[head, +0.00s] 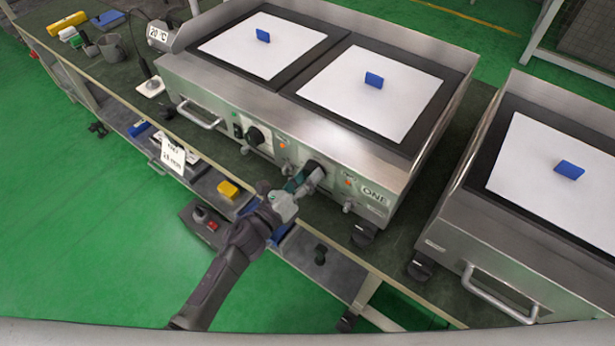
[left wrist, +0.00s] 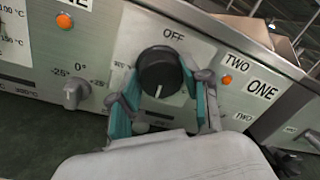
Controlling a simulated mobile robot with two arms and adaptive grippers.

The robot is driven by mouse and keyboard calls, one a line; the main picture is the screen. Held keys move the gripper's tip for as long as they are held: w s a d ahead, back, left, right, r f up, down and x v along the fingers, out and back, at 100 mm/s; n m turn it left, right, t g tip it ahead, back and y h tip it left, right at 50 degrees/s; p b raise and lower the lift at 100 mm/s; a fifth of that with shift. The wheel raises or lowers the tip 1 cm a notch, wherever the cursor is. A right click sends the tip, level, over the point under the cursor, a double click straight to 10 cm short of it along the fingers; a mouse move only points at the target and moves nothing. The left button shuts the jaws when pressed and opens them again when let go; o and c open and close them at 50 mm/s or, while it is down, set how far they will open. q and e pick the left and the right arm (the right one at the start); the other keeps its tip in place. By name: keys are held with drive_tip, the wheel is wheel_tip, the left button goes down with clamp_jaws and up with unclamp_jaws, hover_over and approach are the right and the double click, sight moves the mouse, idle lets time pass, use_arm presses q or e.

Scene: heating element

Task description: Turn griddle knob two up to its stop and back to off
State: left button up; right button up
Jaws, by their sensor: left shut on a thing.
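The black round griddle knob (left wrist: 160,68) sits on a pale panel with OFF printed above it. Its white mark points down, on the side opposite OFF. Labels TWO (left wrist: 238,62) and ONE (left wrist: 262,89) are to its right. My left gripper (left wrist: 163,100) has its teal-padded fingers on either side of the knob and is shut on it. In the head view my left gripper (head: 305,182) reaches the front of the two-plate griddle (head: 385,168) and partly covers the knob (head: 313,166). My right gripper is not in view.
Another black knob (head: 255,135) and small grey knobs stand on the same front panel. Orange lamps (left wrist: 65,21) (left wrist: 226,80) flank the knob. A second griddle (head: 455,215) stands to the right. A shelf with boxes lies below the bench.

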use_arm(q)
drive_tip(key=shift+s+d+m+t+y+p, duration=0.1)
drive_tip(key=shift+m+y+p, duration=0.7)
drive_tip(key=shift+m, duration=5.15)
drive_tip(key=shift+s+m+t+y+p, duration=0.15)
drive_tip(key=shift+m+p, duration=1.3)
drive_tip(key=shift+m, duration=4.45)
drive_tip(key=shift+w+d+m+t+y+p, duration=0.1)
drive_tip(key=shift+m+y+p, duration=0.7)
drive_tip(key=shift+m, duration=5.15)
drive_tip(key=shift+s+h+p, duration=0.1)
drive_tip(key=shift+h+p, duration=0.2)
drive_tip(key=shift+h, duration=0.05)
drive_tip(key=o, duration=1.2)
drive_tip(key=shift+c, duration=0.2)
